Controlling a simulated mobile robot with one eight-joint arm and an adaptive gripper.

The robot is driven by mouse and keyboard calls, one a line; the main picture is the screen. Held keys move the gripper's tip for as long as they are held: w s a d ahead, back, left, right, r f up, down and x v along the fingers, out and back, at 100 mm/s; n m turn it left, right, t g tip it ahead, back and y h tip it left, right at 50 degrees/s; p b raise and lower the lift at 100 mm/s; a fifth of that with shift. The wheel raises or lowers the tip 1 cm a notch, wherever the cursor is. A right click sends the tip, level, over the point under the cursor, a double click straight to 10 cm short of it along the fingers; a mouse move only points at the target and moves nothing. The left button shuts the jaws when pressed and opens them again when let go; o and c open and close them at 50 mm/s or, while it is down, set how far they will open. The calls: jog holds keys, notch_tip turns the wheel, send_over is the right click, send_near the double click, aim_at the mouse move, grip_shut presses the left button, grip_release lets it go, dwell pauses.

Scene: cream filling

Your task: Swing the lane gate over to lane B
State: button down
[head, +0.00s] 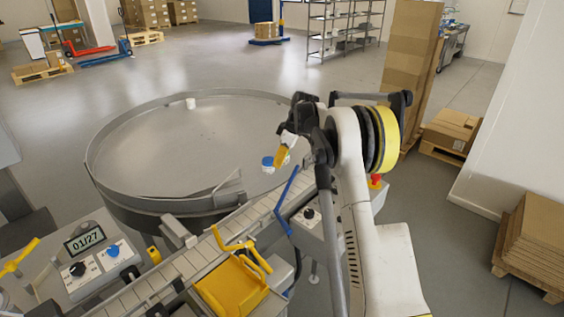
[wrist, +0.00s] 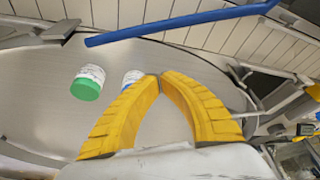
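No part is legibly marked as the lane gate or lane B. A blue bar (head: 286,197) reaches over the slatted conveyor (head: 205,259) at the turntable's edge; it also crosses the top of the wrist view (wrist: 185,23). A yellow bent handle (head: 232,241) stands at the conveyor beside a yellow chute (head: 232,290). My gripper (head: 279,160) is above the right side of the turntable, apart from the blue bar. In the wrist view its yellow fingertips (wrist: 160,77) meet with nothing visible between them.
The round turntable (head: 160,150) has a raised rim. A blue-lidded jar (head: 267,162) is close to my gripper. A green-lidded jar (wrist: 87,83) shows in the wrist view.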

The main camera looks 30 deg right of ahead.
jog(key=b+x, duration=0.1)
jog(key=x, duration=0.5)
jog(key=s+d+b, duration=0.1)
jog(key=s+d, duration=0.1)
jog(key=shift+s+d+f, duration=0.1)
jog(key=shift+s+d, duration=0.25)
jog(key=shift+s, duration=0.05)
jog(key=s+d+m, duration=0.2)
jog(key=s+d+m+h, duration=0.1)
jog(key=s+d+m, duration=0.1)
jog(key=s, duration=0.1)
jog(key=shift+s+d+t, duration=0.15)
jog(key=shift+d+t, duration=0.05)
jog(key=shift+t, duration=0.2)
jog(key=shift+s+d, duration=0.25)
jog(key=shift+s, duration=0.15)
